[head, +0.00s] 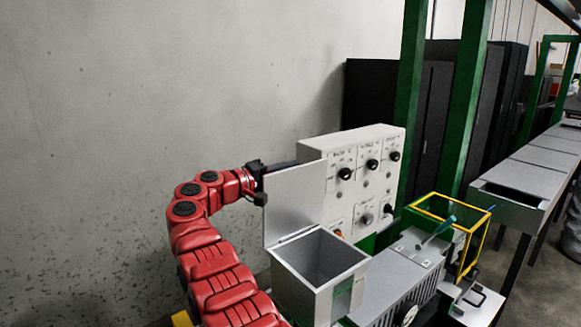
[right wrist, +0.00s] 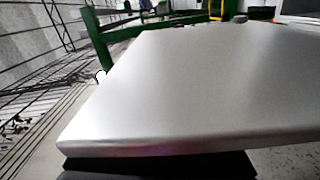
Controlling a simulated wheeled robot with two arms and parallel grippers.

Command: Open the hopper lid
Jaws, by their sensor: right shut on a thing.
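The hopper (head: 303,292) is a grey metal box at the bottom centre of the head view. Its top is open and I see into its dark inside. The hopper lid (head: 297,203) is a flat grey plate standing steeply up from the hopper's back rim, in front of the control panel. My right gripper (head: 260,184) is at the lid's upper left edge and is shut on it. In the right wrist view the lid (right wrist: 190,90) fills most of the picture, with dark gripper parts under its near edge. My left gripper is not in view.
A white control panel (head: 346,172) with black knobs stands right behind the lid. A yellow-framed clear box (head: 455,237) and a teal-handled tool (head: 437,230) are to the right. Green posts (head: 410,90) rise behind. The bare wall on the left leaves free room.

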